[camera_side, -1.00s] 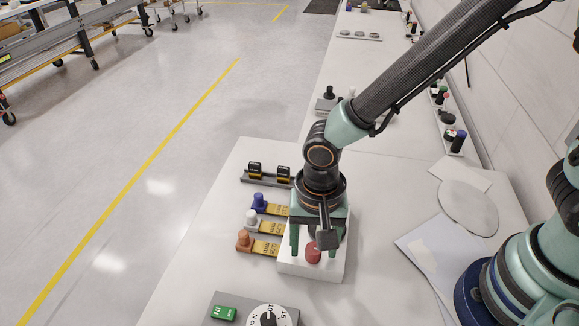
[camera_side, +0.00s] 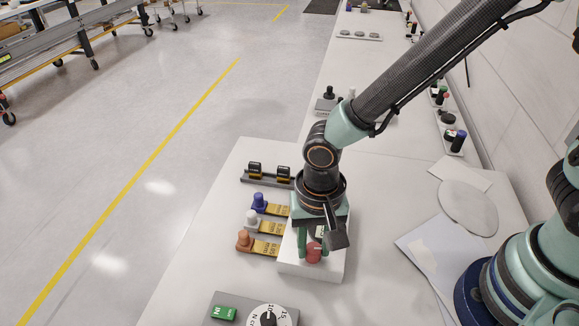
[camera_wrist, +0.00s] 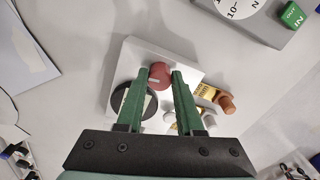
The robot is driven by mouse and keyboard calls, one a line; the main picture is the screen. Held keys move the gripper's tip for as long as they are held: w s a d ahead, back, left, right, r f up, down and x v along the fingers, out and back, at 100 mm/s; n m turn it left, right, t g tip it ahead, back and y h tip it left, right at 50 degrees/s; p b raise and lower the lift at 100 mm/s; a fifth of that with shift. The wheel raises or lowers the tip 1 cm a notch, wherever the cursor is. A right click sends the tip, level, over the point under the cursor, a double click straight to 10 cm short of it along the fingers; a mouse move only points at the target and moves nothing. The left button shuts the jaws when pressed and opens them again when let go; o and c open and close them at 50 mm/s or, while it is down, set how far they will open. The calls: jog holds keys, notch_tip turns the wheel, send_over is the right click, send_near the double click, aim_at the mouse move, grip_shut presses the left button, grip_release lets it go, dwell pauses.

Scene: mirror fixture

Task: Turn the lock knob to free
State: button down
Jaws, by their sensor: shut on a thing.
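The red lock knob (camera_side: 313,252) sits on the front part of a white block-shaped fixture (camera_side: 300,268). In the wrist view the knob (camera_wrist: 159,79) has a pale line across its top, running roughly crosswise between my fingers. My gripper (camera_wrist: 160,73) points down over the fixture, and its two green fingers are shut on the knob, one on each side. In the side view my gripper (camera_side: 314,248) hides part of the fixture. A dark round disc (camera_wrist: 122,98), likely the mirror, lies beside the knob, partly hidden by a finger.
Blue, white and orange knobbed pieces with yellow labels (camera_side: 268,228) stand close left of the fixture. A rack (camera_side: 266,177) lies behind them. A numbered dial (camera_side: 268,317) and green tag (camera_side: 223,313) are in front. Papers (camera_side: 432,250) lie right.

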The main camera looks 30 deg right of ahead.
jog(key=n, duration=1.3)
jog(key=shift+d, duration=0.1)
jog(key=shift+n, duration=0.3)
dwell(0.3)
jog(key=c, duration=0.5)
grip_release()
jog(key=shift+c, duration=0.2)
